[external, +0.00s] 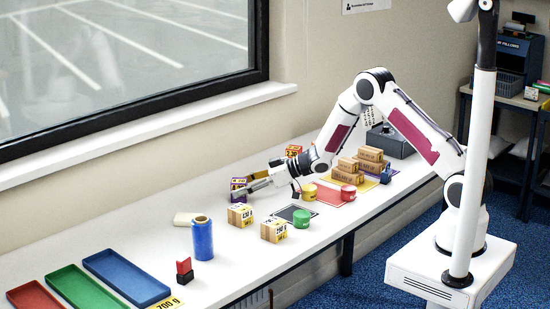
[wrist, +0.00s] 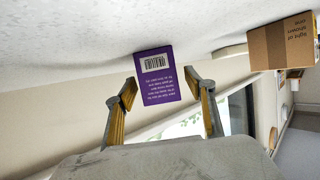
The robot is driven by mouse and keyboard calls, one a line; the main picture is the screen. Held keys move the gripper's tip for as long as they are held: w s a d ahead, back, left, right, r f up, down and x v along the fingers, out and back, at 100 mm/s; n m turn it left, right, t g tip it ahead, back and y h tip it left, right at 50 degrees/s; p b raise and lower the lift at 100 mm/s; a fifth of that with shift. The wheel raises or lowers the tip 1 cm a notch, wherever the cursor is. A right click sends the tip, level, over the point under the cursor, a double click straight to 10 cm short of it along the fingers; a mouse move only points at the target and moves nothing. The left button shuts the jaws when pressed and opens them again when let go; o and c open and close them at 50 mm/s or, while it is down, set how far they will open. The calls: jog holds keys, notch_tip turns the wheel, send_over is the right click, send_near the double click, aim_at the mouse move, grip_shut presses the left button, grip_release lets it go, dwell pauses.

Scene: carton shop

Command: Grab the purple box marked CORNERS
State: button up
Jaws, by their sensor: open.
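A purple box (external: 238,184) stands on the white table in the external view, just left of my gripper (external: 256,184). In the wrist view the purple box (wrist: 156,78) shows a face with a barcode and small upside-down print; the word CORNERS cannot be read. My gripper (wrist: 162,82) is open in the wrist view. Its two fingers reach toward the box, one on each side, with the box framed between the tips. Whether the fingers touch it cannot be told.
A blue roll (external: 203,237) stands to the left. A red tin (external: 348,193), a green tin (external: 301,219) and stacked cartons (external: 347,167) lie to the right. A window wall runs behind.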

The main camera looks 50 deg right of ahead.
jog(key=shift+w+a+f, duration=0.2)
jog(key=shift+w+a, duration=0.05)
jog(key=shift+w, duration=0.05)
dwell(0.4)
jog(key=c, duration=1.2)
